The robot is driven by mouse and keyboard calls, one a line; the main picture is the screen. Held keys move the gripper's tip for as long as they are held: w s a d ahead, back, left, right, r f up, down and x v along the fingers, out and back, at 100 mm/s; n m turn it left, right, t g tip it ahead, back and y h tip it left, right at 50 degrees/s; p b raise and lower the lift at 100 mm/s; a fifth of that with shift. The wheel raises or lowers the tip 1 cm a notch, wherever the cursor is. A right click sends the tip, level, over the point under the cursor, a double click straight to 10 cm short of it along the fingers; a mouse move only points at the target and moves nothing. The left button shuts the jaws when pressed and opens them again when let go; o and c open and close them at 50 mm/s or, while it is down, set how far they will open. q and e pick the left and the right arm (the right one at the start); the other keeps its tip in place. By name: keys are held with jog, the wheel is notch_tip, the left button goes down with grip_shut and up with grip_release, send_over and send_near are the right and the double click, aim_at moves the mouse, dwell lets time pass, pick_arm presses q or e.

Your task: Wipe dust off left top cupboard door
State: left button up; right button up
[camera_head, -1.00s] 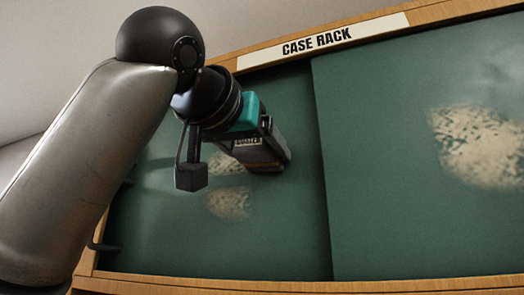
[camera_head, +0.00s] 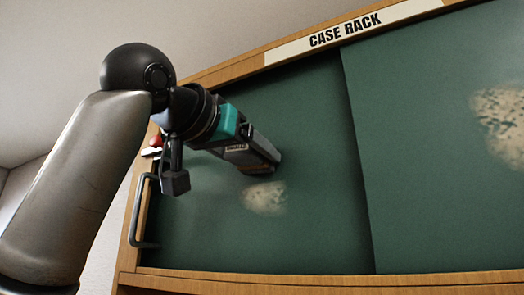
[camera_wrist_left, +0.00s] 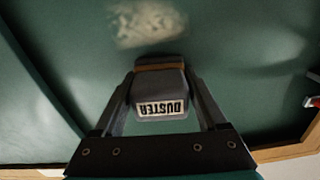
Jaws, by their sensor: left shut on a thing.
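The left top cupboard door (camera_head: 320,190) is a dark green panel. A pale dust patch (camera_head: 264,198) lies on it just below the duster; it also shows in the left wrist view (camera_wrist_left: 145,22). My left gripper (camera_head: 246,146) is shut on the duster (camera_head: 262,152), a dark block with a "DUSTER" label, which shows between the fingers in the left wrist view (camera_wrist_left: 160,92). The duster's far end is at the door face; I cannot tell whether it presses on it. The door behind the duster is hidden. My right gripper is not in view.
The right green door (camera_head: 430,160) overlaps the left one and has its own dust patch (camera_head: 505,120). A metal handle (camera_head: 141,212) is at the left edge. A wooden frame (camera_head: 330,283) and a "CASE RACK" sign (camera_head: 345,31) border the doors. A small red thing (camera_head: 156,141) is at the left edge.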

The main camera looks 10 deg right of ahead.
aim_at(225, 157)
pick_arm(q)
jog(key=shift+w+a, duration=0.6)
jog(key=shift+a, duration=0.2)
jog(key=shift+w+a, duration=0.6)
jog(key=shift+a, duration=0.2)
jog(key=shift+s, duration=0.1)
jog(key=shift+s+a+f+b, duration=0.1)
jog(key=shift+s+a+b, duration=0.3)
jog(key=shift+s+b, duration=0.1)
jog(key=shift+b+v, duration=0.8)
jog(key=shift+v, duration=1.5)
jog(key=b+v, duration=0.1)
jog(key=v, duration=0.2)
jog(key=shift+d, duration=0.1)
